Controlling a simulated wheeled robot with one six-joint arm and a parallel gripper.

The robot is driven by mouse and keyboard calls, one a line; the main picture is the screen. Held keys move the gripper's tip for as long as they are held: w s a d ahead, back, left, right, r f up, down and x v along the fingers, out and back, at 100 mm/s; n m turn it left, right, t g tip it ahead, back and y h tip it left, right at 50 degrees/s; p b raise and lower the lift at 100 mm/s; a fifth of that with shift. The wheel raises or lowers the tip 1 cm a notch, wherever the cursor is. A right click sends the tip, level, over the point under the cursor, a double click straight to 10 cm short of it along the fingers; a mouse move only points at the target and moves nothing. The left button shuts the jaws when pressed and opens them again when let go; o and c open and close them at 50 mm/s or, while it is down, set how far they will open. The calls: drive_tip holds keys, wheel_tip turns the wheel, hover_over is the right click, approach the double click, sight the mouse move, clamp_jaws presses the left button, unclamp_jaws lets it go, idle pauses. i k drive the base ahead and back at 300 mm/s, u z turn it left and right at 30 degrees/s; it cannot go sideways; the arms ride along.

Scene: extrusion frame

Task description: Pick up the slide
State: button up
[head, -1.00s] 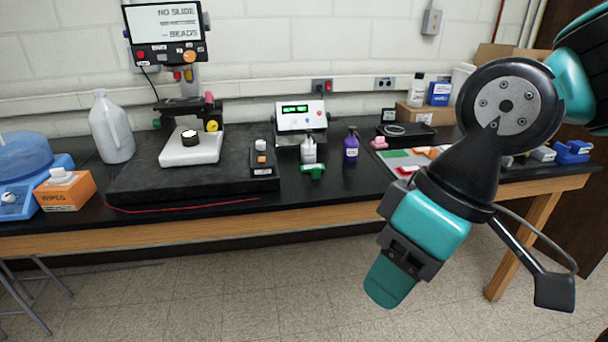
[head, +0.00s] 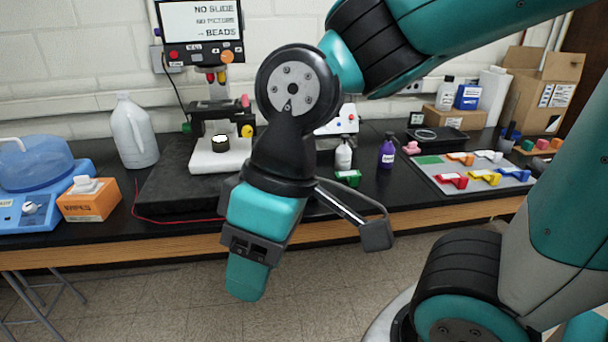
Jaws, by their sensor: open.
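I cannot make out a slide for certain in the head view. The microscope (head: 222,118) stands at the back left with a white base and a round black-rimmed piece on it. Its screen (head: 200,20) reads "NO SLIDE", "NO PICTURE" and "BEADS". My gripper (head: 247,272) hangs in front of the bench's front edge, pointing down, open, with nothing visible in it. The near teal finger hides most of the jaw gap. My arm hides part of the dark slab and the white instrument behind it.
A grey mat (head: 425,182) with coloured pieces lies on the right of the black bench. A green item (head: 348,177), white bottle (head: 343,154) and purple bottle (head: 387,152) stand mid-bench. A jug (head: 134,132), wipes box (head: 90,204) and blue device (head: 42,172) stand left.

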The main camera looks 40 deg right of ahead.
sight(352, 177)
drive_tip(key=z, duration=0.05)
drive_tip(key=i, duration=0.75)
drive_tip(key=z, duration=0.8)
drive_tip(key=i, duration=0.35)
drive_tip(key=z, duration=0.25)
